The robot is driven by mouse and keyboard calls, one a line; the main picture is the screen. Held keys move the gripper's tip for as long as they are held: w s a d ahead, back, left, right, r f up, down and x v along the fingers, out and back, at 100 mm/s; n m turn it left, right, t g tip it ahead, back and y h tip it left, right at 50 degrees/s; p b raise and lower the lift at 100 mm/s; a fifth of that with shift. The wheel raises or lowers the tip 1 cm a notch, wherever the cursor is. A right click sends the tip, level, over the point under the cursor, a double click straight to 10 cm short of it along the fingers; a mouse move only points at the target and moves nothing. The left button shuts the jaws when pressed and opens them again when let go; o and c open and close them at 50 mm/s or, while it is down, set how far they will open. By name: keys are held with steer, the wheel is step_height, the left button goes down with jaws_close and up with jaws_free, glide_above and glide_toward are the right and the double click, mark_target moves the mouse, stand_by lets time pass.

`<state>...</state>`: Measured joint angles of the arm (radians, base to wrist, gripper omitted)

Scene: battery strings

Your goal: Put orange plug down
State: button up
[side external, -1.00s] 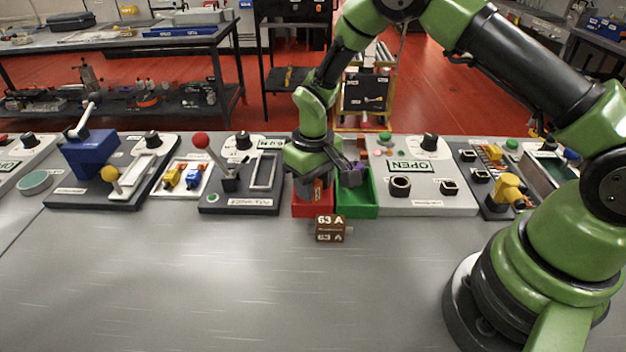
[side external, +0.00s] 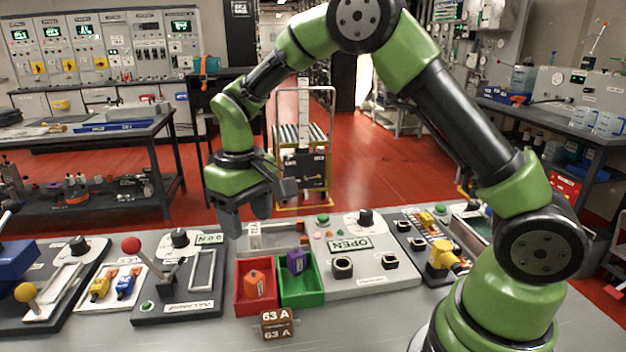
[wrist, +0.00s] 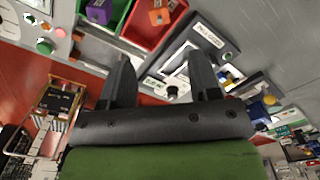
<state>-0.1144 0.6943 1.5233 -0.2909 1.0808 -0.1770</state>
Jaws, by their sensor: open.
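The orange plug (side external: 257,284) stands in the red bin (side external: 242,304) on the bench. It also shows in the wrist view (wrist: 160,14) inside the red bin (wrist: 150,38). My gripper (side external: 246,222) is open and empty, raised above and behind the bins and apart from the plug. In the wrist view the two fingers (wrist: 164,82) are spread with nothing between them. A purple plug (side external: 296,261) sits in the green bin (side external: 301,299), right beside the red one.
A brown block marked 63 A (side external: 277,323) is in front of the bins. A panel with a red-knobbed lever (side external: 131,245) is on the left, and the OPEN panel (side external: 375,281) is on the right. Blue and yellow plugs (side external: 112,286) lie farther left.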

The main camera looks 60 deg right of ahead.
steer(key=s+d+r+m+t+y, duration=0.1)
steer(key=s+r+m+t+y, duration=0.3)
steer(key=s+r, duration=1.05)
steer(key=s+t+h, duration=0.2)
steer(key=s+t, duration=0.1)
steer(key=s, duration=0.4)
steer(key=shift+d, duration=0.2)
